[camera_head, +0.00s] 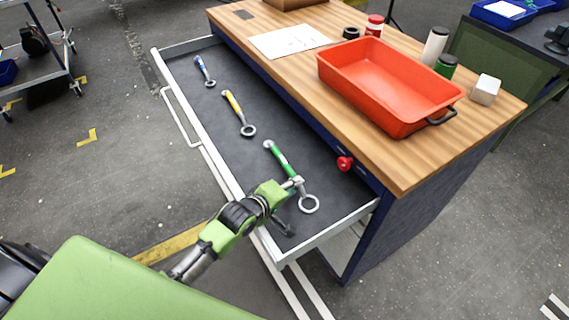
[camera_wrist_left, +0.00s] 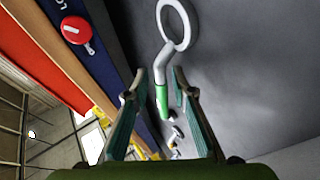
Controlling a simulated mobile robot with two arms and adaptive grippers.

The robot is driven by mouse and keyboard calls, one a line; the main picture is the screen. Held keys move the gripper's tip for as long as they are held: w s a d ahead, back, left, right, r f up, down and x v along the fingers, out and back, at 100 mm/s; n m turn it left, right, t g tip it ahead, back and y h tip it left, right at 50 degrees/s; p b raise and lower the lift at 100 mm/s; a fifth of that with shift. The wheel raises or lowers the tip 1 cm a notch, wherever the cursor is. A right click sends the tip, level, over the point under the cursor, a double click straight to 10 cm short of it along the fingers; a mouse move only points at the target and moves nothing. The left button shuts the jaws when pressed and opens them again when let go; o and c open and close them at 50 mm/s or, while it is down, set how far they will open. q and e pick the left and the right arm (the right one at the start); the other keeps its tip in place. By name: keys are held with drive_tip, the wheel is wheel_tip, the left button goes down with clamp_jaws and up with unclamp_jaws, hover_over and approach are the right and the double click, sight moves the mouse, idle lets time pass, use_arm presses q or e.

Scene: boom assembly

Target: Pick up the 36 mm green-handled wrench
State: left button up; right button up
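The green-handled wrench (camera_head: 280,156) lies in the open drawer, its ring end near the drawer's front corner. In the left wrist view its grey ring (camera_wrist_left: 175,25) is at the top and its green handle (camera_wrist_left: 162,102) runs down between the fingers. My left gripper (camera_head: 296,184) is at the wrench's shank, between handle and ring. In the left wrist view the fingers (camera_wrist_left: 157,75) stand apart on either side of the wrench, with gaps visible. Contact cannot be told. My right gripper is not in view.
A yellow-handled wrench (camera_head: 234,105) and a blue-handled wrench (camera_head: 202,68) lie farther back in the drawer (camera_head: 187,107). A red knob (camera_head: 345,163) is on the bench side near my gripper. An orange tray (camera_head: 378,99) stands on the wooden benchtop (camera_head: 240,29).

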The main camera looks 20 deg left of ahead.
use_arm(q)
drive_tip(key=shift+x, duration=1.25)
drive_tip(key=shift+s, duration=0.1)
clamp_jaws()
drive_tip(key=shift+r, duration=0.15)
drive_tip(key=shift+r, duration=0.1)
